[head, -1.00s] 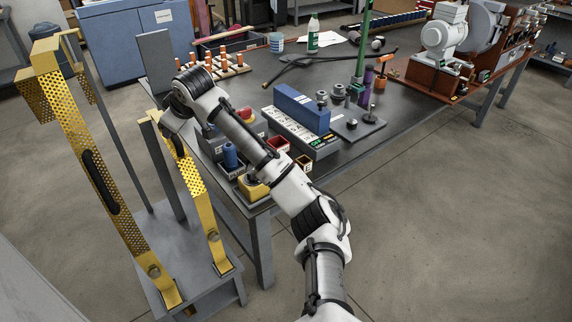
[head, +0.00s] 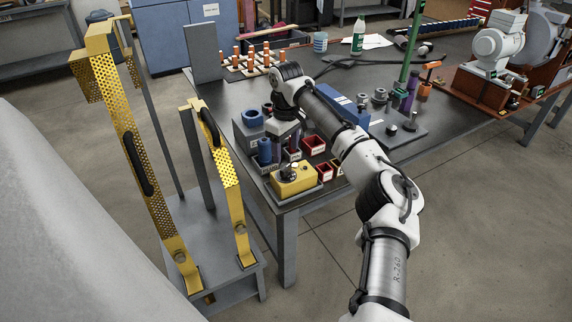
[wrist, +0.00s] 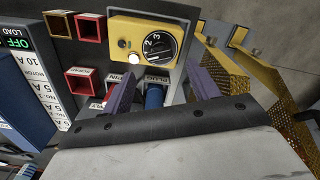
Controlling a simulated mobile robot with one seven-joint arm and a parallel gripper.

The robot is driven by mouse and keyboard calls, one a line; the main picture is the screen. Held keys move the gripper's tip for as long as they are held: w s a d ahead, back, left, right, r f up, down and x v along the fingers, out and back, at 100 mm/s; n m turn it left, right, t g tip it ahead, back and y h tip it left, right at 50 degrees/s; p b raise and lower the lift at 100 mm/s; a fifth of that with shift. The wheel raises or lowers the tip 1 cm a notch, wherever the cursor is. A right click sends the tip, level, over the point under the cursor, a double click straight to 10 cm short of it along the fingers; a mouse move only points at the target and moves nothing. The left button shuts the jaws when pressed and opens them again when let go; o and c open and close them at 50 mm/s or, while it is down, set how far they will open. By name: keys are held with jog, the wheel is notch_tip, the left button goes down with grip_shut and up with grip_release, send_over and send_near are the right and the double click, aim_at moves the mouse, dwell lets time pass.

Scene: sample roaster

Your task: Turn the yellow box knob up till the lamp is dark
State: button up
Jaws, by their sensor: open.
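The yellow box (head: 294,183) stands at the near corner of the bench in the head view, with a dark knob on top. In the wrist view the yellow box (wrist: 125,27) is at the top, beyond my fingertips. Its round black knob (wrist: 159,48) has the numerals 2 and 3 beside it; its exact setting is hard to read. A small pale round lamp (wrist: 134,57) looks bright, with a darker button beside it. My gripper (wrist: 163,84) is open, its two purple fingers apart and short of the knob.
A blue cylinder (wrist: 154,97) shows between my fingers, nearer than the box. Red bins (wrist: 90,27) and a switch panel with a green OFF display (wrist: 16,43) lie left. A yellow perforated frame (head: 131,150) stands left of the bench.

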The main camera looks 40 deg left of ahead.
aim_at(286, 167)
notch_tip(286, 167, down, 7)
jog(key=shift+r, duration=0.1)
dwell(0.3)
jog(key=c, duration=1)
jog(key=shift+r+m+p, duration=0.15)
jog(key=shift+m+p, duration=0.15)
jog(key=shift+p, duration=0.3)
jog(key=m+p, duration=0.3)
jog(key=p, duration=0.1)
jog(key=shift+r, duration=0.15)
jog(key=m+p, duration=0.5)
jog(key=shift+f, duration=0.2)
